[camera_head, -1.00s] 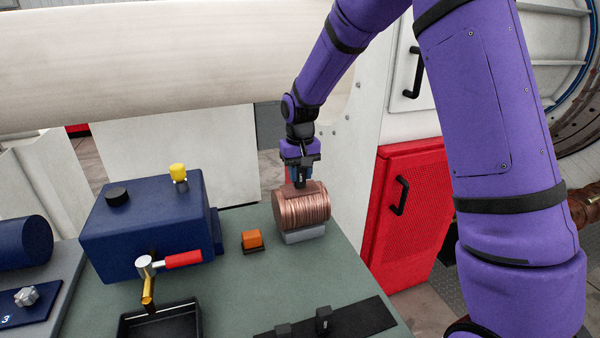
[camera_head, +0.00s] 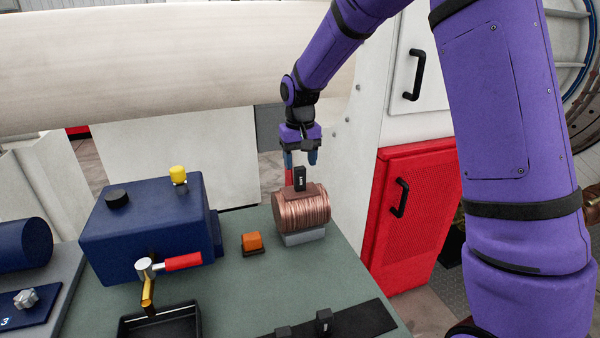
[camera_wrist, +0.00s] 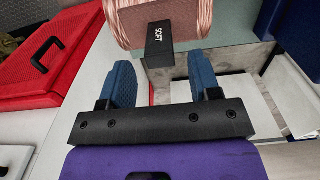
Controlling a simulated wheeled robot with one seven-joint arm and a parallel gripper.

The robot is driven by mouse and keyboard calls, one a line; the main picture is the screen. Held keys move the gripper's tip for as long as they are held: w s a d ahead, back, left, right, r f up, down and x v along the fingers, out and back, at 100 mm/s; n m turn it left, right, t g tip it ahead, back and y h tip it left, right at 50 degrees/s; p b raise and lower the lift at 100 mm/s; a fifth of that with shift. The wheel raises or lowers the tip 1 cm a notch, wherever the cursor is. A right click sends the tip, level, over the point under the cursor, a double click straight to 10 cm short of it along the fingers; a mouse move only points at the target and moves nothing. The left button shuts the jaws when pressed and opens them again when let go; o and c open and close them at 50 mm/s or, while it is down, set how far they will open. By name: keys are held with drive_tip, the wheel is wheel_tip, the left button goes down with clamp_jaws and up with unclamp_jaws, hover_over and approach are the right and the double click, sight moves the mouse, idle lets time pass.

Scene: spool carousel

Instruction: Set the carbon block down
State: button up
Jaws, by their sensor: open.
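The black carbon block (camera_head: 300,178), marked SOFT, stands upright on a brown pad on top of the copper drum (camera_head: 302,211). In the wrist view the block (camera_wrist: 158,45) is in front of the copper drum (camera_wrist: 183,14). My gripper (camera_head: 301,159) is above the block with its two blue fingers apart. In the wrist view my gripper (camera_wrist: 159,62) is open and empty, with a gap between the block and each finger.
The copper drum rests on a grey cradle (camera_head: 303,237) on the green bench (camera_head: 230,298). An orange button (camera_head: 251,241) and a blue box (camera_head: 148,232) with a red-handled lever (camera_head: 183,261) are to its left. A red cabinet (camera_head: 418,200) stands at right.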

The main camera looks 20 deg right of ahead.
sight(300, 167)
wheel_tip(300, 167, up, 8)
drive_tip(key=shift+f, duration=0.25)
drive_tip(key=s+d+r+t, duration=0.1)
drive_tip(key=s+d+r, duration=0.2)
drive_tip(key=s+r, duration=0.5)
drive_tip(key=s+d+t, duration=0.2)
drive_tip(key=s, duration=1.1)
drive_tip(key=s+d+r+t, duration=0.1)
drive_tip(key=s+d+t, duration=0.1)
drive_tip(key=s, duration=1.2)
drive_tip(key=shift+r, duration=0.15)
